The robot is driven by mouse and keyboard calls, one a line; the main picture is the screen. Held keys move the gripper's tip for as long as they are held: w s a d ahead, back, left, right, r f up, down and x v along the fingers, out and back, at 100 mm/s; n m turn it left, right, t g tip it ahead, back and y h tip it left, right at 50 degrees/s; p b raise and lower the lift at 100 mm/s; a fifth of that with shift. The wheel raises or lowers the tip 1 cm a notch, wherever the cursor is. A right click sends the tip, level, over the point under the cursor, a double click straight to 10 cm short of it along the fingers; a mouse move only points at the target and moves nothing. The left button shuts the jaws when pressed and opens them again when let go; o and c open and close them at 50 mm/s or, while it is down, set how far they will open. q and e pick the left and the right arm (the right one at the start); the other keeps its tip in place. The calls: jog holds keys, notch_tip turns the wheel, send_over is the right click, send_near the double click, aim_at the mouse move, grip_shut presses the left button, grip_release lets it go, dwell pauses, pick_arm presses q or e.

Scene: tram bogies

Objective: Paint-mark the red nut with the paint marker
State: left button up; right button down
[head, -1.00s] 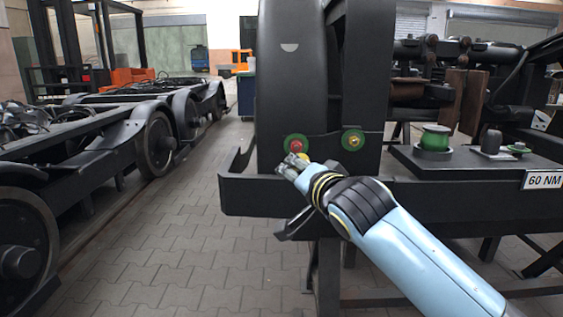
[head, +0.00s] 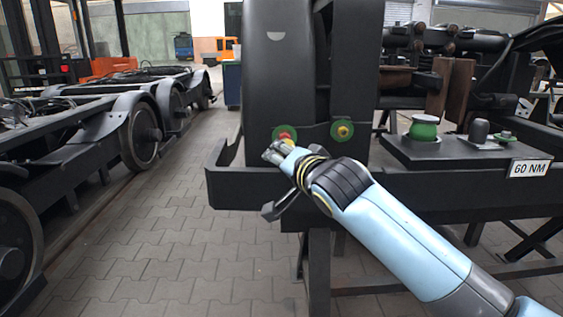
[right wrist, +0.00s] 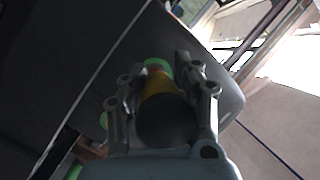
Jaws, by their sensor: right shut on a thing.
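The red nut (head: 284,133) sits on a green round washer on the dark bogie frame, partly covered by my right gripper. My right gripper (head: 274,152) is just below it in the head view. In the right wrist view the gripper (right wrist: 160,95) is shut on the paint marker (right wrist: 159,92), yellow with a dark rear end. The marker points at a green ring (right wrist: 157,63). Its yellow also shows in the head view (head: 291,142), overlapping the nut's lower edge. Whether the tip touches the nut is hidden. My left gripper is not in view.
A yellow nut (head: 343,130) on another green washer is to the right. Wheeled bogies (head: 140,135) stand left; paved floor between is clear.

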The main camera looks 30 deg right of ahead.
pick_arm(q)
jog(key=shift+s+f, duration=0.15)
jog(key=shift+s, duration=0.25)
pick_arm(e)
jog(key=w+d, duration=0.1)
jog(key=w, duration=0.1)
jog(key=w+d, duration=0.1)
jog(key=shift+w+d, duration=0.15)
jog(key=shift+w, duration=0.25)
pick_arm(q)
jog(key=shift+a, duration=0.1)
pick_arm(e)
jog(key=shift+w+d+r, duration=0.1)
jog(key=shift+w+r, duration=0.05)
dwell(0.9)
jog(key=shift+s+a+p, duration=0.5)
jog(key=shift+s, duration=0.35)
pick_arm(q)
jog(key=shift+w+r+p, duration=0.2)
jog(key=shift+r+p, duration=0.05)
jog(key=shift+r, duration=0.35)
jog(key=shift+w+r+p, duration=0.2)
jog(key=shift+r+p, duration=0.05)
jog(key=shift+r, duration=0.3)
pick_arm(e)
jog(key=shift+s+a, duration=0.55)
jog(key=shift+s, duration=0.3)
jog(key=shift+s+a, duration=0.5)
jog(key=shift+s, duration=0.35)
